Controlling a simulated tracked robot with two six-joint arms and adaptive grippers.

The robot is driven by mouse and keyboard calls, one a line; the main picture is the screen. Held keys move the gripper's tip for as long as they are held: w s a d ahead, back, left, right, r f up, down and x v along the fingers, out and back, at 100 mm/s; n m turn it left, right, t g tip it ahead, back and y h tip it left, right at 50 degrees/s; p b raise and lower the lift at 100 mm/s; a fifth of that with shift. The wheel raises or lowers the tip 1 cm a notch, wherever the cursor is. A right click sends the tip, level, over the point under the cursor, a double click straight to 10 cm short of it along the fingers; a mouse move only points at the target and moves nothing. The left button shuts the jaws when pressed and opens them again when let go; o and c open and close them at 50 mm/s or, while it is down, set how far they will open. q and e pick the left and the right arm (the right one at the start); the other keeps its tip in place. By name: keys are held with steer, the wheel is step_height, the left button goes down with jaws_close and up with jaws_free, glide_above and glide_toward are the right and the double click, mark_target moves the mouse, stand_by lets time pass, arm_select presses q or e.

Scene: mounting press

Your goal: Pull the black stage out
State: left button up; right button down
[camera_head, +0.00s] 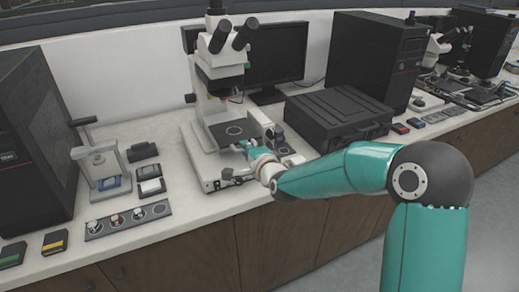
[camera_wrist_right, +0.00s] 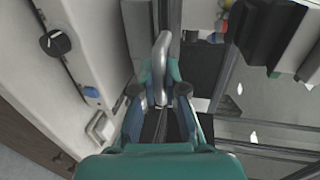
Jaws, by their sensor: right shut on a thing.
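The black stage (camera_head: 222,138) is a flat dark plate with a round ring mark, on the white base of the microscope-like instrument (camera_head: 217,70). My right gripper (camera_head: 246,150) is at the front edge of this stage, low over the base. In the right wrist view my right gripper (camera_wrist_right: 161,98) is shut on a light grey curved handle (camera_wrist_right: 161,50), which stands between its two fingers. How the handle joins the stage is hidden. My left gripper is not in view.
A black case (camera_head: 337,115) lies right of the instrument, with a monitor (camera_head: 277,52) behind. A small press (camera_head: 100,165) and a strip with several round samples (camera_head: 128,220) are on the left. The white bench (camera_head: 185,215) is clear in front.

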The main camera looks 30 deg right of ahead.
steer(key=shift+s+a+f, duration=0.1)
steer(key=shift+a+f, duration=0.05)
steer(key=shift+f, duration=0.1)
steer(key=c, duration=1.2)
jaws_free()
steer(key=shift+r, duration=0.1)
steer(key=d+v, duration=0.1)
steer(key=v, duration=1)
steer(key=shift+s+a, duration=0.4)
steer(key=shift+r, duration=0.15)
